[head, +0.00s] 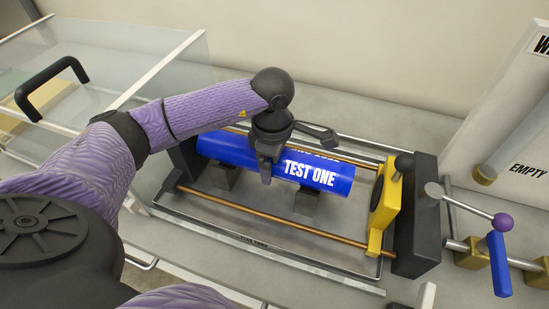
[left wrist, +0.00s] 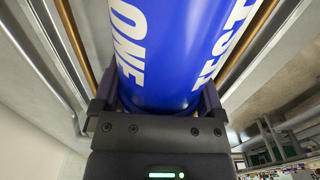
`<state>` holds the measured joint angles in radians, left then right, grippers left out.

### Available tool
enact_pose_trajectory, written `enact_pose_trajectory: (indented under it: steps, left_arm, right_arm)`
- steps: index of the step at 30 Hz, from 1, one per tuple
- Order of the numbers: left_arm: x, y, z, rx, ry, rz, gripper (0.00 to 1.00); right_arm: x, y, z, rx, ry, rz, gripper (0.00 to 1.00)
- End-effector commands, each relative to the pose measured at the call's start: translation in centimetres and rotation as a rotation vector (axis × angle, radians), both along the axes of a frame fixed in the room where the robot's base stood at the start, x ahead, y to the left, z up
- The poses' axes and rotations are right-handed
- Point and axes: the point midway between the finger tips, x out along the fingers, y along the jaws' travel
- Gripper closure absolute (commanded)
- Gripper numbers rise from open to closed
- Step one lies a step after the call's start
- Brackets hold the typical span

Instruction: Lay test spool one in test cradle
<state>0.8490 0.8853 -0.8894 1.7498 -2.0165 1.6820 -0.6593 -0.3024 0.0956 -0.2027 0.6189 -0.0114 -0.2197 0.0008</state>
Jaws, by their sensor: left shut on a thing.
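Test spool one (head: 318,172) is a blue cylinder marked "TEST ONE" in white. It lies lengthwise over the two dark blocks of the test cradle (head: 306,201), between the copper-coloured rods. I cannot tell whether it rests on the blocks or hangs just above them. My left gripper (head: 265,172) is shut around the spool's middle from above. In the left wrist view the spool (left wrist: 180,50) fills the space between the two dark fingers (left wrist: 158,100). My right gripper is not in view.
A yellow clamp plate (head: 384,205) with a black knob stands at the cradle's right end, before a dark end block (head: 419,220). A purple-knobbed lever (head: 502,222) and blue handle (head: 499,264) are at right. A clear-walled box (head: 130,65) stands at left.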

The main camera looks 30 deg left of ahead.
Motion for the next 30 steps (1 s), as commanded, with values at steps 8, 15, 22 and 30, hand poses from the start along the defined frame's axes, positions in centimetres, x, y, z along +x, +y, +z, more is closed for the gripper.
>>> enact_pose_trajectory:
  steps: [8,15,22,30]
  left_arm:
    - [0.0,0.0,-0.9,0.0,0.002,0.0,0.94]
    - [0.0,0.0,-1.6,0.0,0.002,0.0,0.94]
    - [0.0,0.0,-1.8,0.0,0.002,0.0,0.94]
    - [-0.1,0.0,-1.7,0.0,0.002,0.0,0.0]
  right_arm:
    - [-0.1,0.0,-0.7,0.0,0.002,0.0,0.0]
    - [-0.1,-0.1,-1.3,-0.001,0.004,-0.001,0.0]
    - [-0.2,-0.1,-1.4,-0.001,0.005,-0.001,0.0]
    - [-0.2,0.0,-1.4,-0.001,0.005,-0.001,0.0]
